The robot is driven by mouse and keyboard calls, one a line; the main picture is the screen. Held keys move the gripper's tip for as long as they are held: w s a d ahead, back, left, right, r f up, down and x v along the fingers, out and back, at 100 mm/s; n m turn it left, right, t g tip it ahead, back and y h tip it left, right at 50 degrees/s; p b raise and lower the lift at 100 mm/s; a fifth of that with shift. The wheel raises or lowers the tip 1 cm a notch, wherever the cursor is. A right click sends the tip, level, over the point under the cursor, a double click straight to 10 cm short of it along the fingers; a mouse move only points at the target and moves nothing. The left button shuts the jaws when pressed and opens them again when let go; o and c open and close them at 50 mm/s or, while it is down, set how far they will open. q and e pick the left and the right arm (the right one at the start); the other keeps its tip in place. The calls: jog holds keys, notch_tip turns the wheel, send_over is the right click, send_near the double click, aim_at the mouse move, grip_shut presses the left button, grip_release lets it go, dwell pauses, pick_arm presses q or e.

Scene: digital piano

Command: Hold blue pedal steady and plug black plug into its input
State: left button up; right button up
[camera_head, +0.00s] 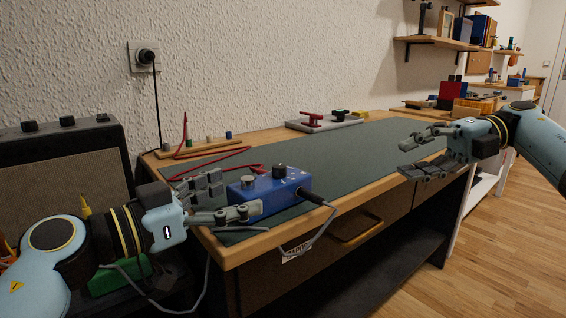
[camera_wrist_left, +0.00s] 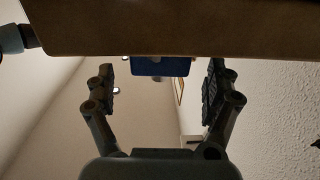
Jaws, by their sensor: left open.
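The blue pedal (camera_head: 272,191), a box with knobs on top, sits at the front edge of the green mat. A black plug (camera_head: 313,197) with a grey cable is at the pedal's right side; I cannot tell whether it is seated in a socket. My left gripper (camera_head: 232,194) is open at the pedal's left end. In the left wrist view the pedal (camera_wrist_left: 150,67) shows beyond and between the open fingers (camera_wrist_left: 161,80), apart from both. My right gripper (camera_head: 418,152) is open and empty over the mat's right end, away from the pedal.
A red cable (camera_head: 233,170) lies on the mat (camera_head: 345,160) behind the pedal. A wooden strip with pegs (camera_head: 194,147) and a grey board with a red clamp (camera_head: 318,123) stand at the back. An amplifier (camera_head: 62,165) is at the left. The mat's middle is clear.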

pick_arm(q)
jog(key=shift+p+v, duration=0.65)
jog(key=shift+v, duration=1.1)
pick_arm(e)
notch_tip(320, 180, up, 2)
jog(key=shift+r, duration=0.1)
pick_arm(q)
jog(key=shift+s+a+f, duration=0.1)
jog(key=shift+s+a, duration=0.1)
jog(key=shift+a, duration=0.05)
jog(key=v, duration=1.1)
jog(key=shift+s, duration=0.1)
pick_arm(e)
jog(key=shift+d, duration=0.1)
